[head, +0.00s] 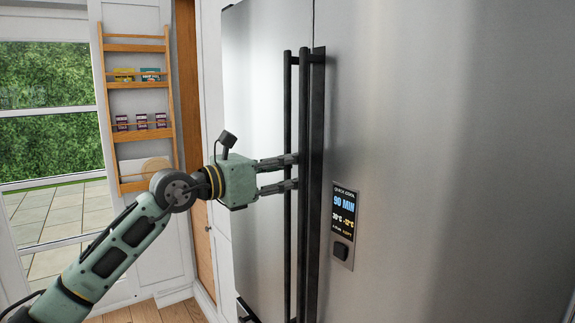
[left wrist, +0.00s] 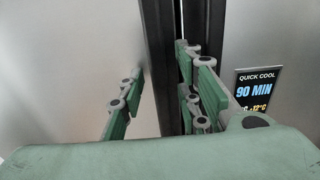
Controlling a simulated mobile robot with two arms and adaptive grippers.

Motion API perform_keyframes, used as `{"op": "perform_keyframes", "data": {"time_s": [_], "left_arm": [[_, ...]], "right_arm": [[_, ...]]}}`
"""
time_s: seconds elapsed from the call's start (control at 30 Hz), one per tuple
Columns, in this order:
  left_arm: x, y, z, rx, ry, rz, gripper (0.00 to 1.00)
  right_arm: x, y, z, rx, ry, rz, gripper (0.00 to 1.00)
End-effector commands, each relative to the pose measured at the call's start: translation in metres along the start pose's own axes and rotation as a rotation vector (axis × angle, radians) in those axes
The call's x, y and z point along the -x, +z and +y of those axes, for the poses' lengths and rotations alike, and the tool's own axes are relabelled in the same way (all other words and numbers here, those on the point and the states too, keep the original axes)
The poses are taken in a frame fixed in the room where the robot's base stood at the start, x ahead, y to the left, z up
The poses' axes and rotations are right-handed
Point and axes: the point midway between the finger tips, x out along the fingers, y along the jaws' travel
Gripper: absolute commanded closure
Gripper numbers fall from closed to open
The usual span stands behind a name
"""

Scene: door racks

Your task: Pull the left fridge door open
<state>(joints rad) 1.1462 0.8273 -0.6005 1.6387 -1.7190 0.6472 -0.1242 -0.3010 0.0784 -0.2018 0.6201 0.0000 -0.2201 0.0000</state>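The left fridge door (head: 255,80) is a brushed steel panel in the head view and looks shut. Its tall dark handle (head: 288,235) stands near the door seam. It also shows as a dark vertical bar in the left wrist view (left wrist: 160,60). My left gripper (head: 296,173) is at the handle, about mid-height. Its fingers are spread apart, and in the left wrist view (left wrist: 155,85) the bar passes between them. I cannot tell whether either finger touches it. My right gripper is in neither view.
The right fridge door (head: 440,120) has its own dark handle (head: 311,120) close beside the left one, and a display panel (head: 343,225). A wooden door rack (head: 140,85) with several packages hangs at the left, near glass panes (head: 50,150).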

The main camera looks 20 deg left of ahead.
Motion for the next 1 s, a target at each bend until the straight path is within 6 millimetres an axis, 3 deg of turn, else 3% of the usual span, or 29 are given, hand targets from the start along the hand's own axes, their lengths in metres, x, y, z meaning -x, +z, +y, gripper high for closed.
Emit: {"op": "perform_keyframes", "data": {"time_s": [0.17,0.5,1.0], "left_arm": [[0.0,-0.0004,-0.0002,0.0,0.0,0.0,0.71],[0.0003,-0.0003,-0.0001,0.001,-0.001,0.0,1.0],[0.0008,-0.0003,0.0002,0.001,-0.001,-0.001,1.0]], "right_arm": [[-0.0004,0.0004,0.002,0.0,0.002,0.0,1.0],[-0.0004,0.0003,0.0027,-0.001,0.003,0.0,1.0],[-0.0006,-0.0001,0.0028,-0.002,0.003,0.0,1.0]]}}
